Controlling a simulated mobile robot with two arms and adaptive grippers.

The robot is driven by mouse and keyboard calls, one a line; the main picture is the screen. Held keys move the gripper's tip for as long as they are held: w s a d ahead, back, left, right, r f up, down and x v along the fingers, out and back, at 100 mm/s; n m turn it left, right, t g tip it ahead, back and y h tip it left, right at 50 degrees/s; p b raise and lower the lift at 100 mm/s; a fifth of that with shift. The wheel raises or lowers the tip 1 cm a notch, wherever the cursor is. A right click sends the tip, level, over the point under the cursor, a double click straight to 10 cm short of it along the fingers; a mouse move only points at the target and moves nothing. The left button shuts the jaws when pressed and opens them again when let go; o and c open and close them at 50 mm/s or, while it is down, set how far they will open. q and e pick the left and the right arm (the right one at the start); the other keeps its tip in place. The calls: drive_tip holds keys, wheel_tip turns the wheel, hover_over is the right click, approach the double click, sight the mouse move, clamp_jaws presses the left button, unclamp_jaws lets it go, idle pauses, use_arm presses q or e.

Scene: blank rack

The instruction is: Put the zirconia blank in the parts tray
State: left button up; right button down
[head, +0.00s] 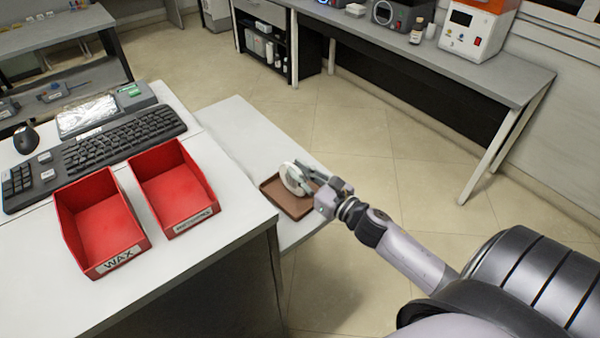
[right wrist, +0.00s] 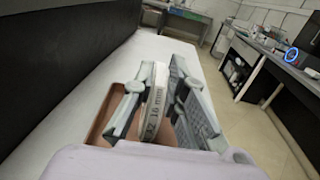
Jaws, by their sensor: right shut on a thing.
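The zirconia blank is a white disc (head: 294,179) standing on edge in the head view. My right gripper (head: 311,182) is shut on it. The tray also shows behind the fingers in the right wrist view (right wrist: 97,136). I cannot tell whether the blank touches the tray. My left gripper is not in view.
Two red bins, one labelled WAX (head: 103,225) and one beside it (head: 175,190), stand on the higher white desk at the left. A keyboard (head: 120,137) lies behind them. The lower white surface (head: 240,128) is clear behind the tray.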

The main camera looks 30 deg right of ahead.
drive_tip(key=shift+r, duration=0.1)
drive_tip(key=c, duration=2.1)
unclamp_jaws()
drive_tip(key=shift+f, duration=0.25)
drive_tip(key=o, duration=0.5)
drive_tip(key=shift+r, duration=0.1)
drive_tip(key=shift+s, duration=0.1)
drive_tip(key=s+d+b, duration=0.2)
drive_tip(key=s+b, duration=0.1)
drive_tip(key=s, duration=0.8)
drive_tip(key=shift+s, duration=0.35)
drive_tip(key=shift+d+r, duration=0.1)
